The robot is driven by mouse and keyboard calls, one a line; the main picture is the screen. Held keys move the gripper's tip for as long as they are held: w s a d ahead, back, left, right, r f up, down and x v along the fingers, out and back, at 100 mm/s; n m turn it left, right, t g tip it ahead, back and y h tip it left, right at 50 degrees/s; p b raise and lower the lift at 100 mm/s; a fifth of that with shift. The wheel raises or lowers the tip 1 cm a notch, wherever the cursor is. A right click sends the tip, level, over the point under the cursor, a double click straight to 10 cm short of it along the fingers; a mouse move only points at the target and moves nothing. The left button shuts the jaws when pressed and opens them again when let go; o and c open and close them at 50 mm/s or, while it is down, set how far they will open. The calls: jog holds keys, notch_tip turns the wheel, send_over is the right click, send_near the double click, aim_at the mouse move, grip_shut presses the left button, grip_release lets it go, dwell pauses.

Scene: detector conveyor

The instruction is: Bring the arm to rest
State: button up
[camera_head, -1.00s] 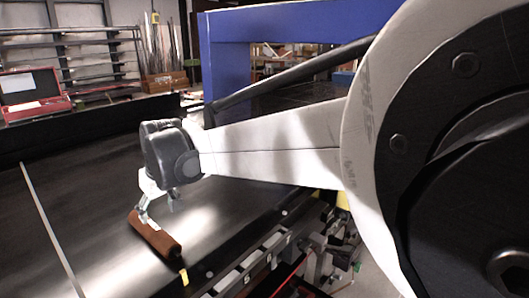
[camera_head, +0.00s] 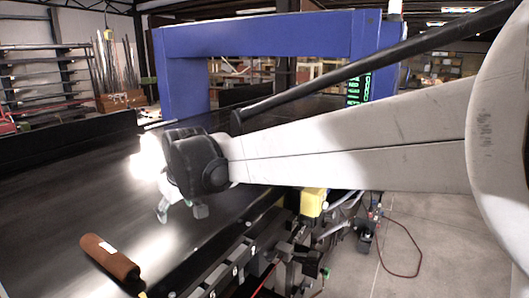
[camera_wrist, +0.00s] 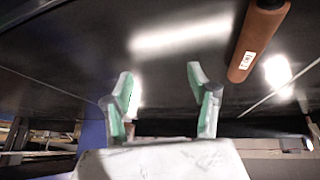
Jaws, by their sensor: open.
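My gripper (camera_head: 181,211) is above the black conveyor belt (camera_head: 60,210), at the end of my white arm. In the wrist view my gripper (camera_wrist: 160,88) shows two green-lined fingers spread apart with nothing between them. A brown cylinder (camera_head: 108,257) with a white label lies on the belt near its front edge, apart from my gripper. The cylinder also shows at the upper right of the wrist view (camera_wrist: 257,42). The part of the belt behind my arm is hidden.
A blue detector frame (camera_head: 260,40) arches over the belt at the back. Metal fittings and a yellow block (camera_head: 313,203) line the belt's near edge. A cable (camera_head: 400,272) lies on the grey floor (camera_head: 440,240) at right. Shelving (camera_head: 40,85) stands at the back left.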

jog(key=s+d+f+m+h+b, duration=0.1)
jog(key=s+d+f+m+b, duration=0.15)
jog(key=d, duration=0.65)
jog(key=s+d+f+m+t+b, duration=0.1)
jog(key=s+d+b, duration=0.25)
jog(key=d, duration=0.65)
jog(key=s+d+f+m+h+b, duration=0.1)
jog(key=s+d+f+m+b, duration=0.15)
jog(key=d, duration=0.65)
jog(key=s+d+f+m+t+h+b, duration=0.1)
jog(key=s+d+f+m+b, duration=0.3)
jog(key=s+d+f, duration=1)
jog(key=shift+s+d+m+h+b, duration=0.4)
jog(key=shift+s+d+h+b, duration=0.2)
jog(key=shift+s+d+b, duration=0.5)
